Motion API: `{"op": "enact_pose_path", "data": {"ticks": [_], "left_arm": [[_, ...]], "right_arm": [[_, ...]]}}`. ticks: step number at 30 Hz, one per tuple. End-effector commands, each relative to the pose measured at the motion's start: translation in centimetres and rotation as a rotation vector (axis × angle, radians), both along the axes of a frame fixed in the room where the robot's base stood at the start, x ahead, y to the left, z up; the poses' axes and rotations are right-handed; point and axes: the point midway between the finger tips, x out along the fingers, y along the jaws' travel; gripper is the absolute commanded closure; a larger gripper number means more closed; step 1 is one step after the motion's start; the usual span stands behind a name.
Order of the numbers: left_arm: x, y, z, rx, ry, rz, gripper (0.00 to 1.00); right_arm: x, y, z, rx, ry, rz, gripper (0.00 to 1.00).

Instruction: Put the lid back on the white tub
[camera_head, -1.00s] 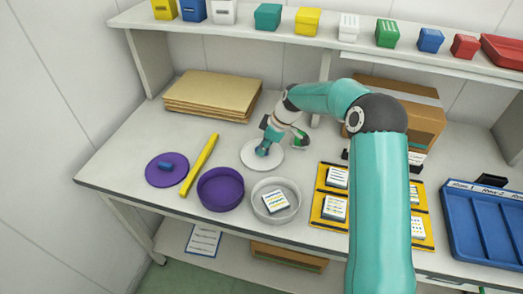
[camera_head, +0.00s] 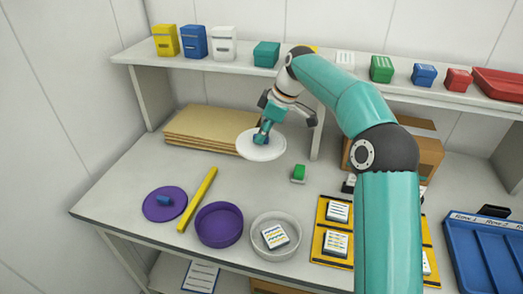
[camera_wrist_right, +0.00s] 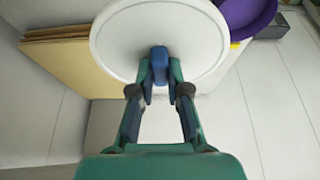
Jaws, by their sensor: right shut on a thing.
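The white lid (camera_head: 262,145) is a round disc with a blue knob (camera_wrist_right: 160,66). My right gripper (camera_head: 263,136) is shut on the knob and holds the lid in the air above the back part of the table. In the right wrist view the lid (camera_wrist_right: 115,40) fills the top middle, with my right gripper's fingers (camera_wrist_right: 160,78) on either side of the knob. The white tub (camera_head: 254,232) stands uncovered at the table's front, with a small labelled box (camera_head: 275,235) inside. The lid is behind the tub and apart from it. My left gripper does not show.
A purple tub (camera_head: 219,224) stands open left of the white tub. A purple lid (camera_head: 164,204) and yellow bar (camera_head: 198,199) lie further left. A small green-and-white block (camera_head: 298,173) stands behind the white tub. Brown boards (camera_head: 205,132) lie behind; a yellow tray (camera_head: 333,253) is right.

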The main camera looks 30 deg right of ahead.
Motion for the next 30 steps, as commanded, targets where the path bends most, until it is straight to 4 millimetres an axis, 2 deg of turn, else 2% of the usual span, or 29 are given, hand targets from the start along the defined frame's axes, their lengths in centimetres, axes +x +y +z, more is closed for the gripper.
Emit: {"op": "enact_pose_path", "data": {"ticks": [4,9,13,17,23,30], "left_arm": [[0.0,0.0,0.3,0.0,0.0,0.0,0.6],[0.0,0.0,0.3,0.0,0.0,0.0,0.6],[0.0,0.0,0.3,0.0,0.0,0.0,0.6],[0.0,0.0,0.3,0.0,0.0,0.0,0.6],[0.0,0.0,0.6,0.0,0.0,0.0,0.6],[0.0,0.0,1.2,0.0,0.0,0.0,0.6]], "right_arm": [[0.4,0.0,1.3,0.0,0.0,-0.008,0.95],[1.2,-0.3,1.6,0.0,0.001,-0.026,0.95],[1.8,0.3,-0.5,0.001,0.005,-0.039,0.95],[1.5,1.0,-2.3,0.001,0.005,-0.046,0.95],[-0.8,2.4,-5.2,0.001,0.004,-0.06,0.95],[-6.3,4.6,-8.0,0.0,0.001,-0.072,0.95]]}}
